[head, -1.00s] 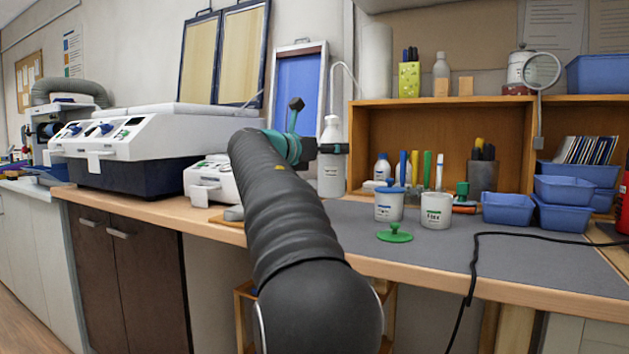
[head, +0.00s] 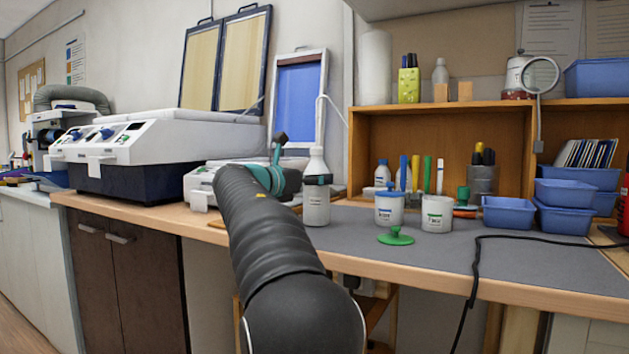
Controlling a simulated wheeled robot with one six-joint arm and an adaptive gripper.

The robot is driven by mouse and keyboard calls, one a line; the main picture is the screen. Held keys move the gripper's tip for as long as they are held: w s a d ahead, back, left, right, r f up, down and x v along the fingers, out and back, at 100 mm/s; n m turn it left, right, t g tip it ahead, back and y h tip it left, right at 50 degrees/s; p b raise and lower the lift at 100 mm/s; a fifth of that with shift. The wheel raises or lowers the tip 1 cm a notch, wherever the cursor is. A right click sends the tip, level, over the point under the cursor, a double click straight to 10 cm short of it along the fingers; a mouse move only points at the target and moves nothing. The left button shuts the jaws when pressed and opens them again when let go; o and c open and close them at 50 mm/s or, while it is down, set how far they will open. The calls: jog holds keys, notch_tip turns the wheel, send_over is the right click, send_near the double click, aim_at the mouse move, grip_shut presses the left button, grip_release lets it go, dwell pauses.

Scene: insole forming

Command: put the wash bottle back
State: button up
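The wash bottle (head: 316,207) is white with a thin bent spout tube. It is upright at the left end of the grey mat, in front of the shelf's left side. My gripper (head: 318,180) is shut around the bottle's upper body, with dark fingers across it. The bottle's base appears at or very near the mat; I cannot tell if it touches. My arm comes up from the lower middle and hides part of the bench edge and the small white machine.
Two white jars (head: 389,207) and a green lid (head: 396,236) stand right of the bottle. A wooden shelf (head: 520,150) stands behind. Blue bins (head: 508,212) and a black cable (head: 476,262) are on the right. The grey mat (head: 345,238) is clear in front of the bottle.

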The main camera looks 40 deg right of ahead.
jog(key=o, duration=1.6)
jog(key=a, duration=0.4)
jog(key=s+a, duration=0.1)
jog(key=a, duration=0.7)
jog(key=shift+s+r, duration=0.15)
jog(key=shift+s, duration=0.1)
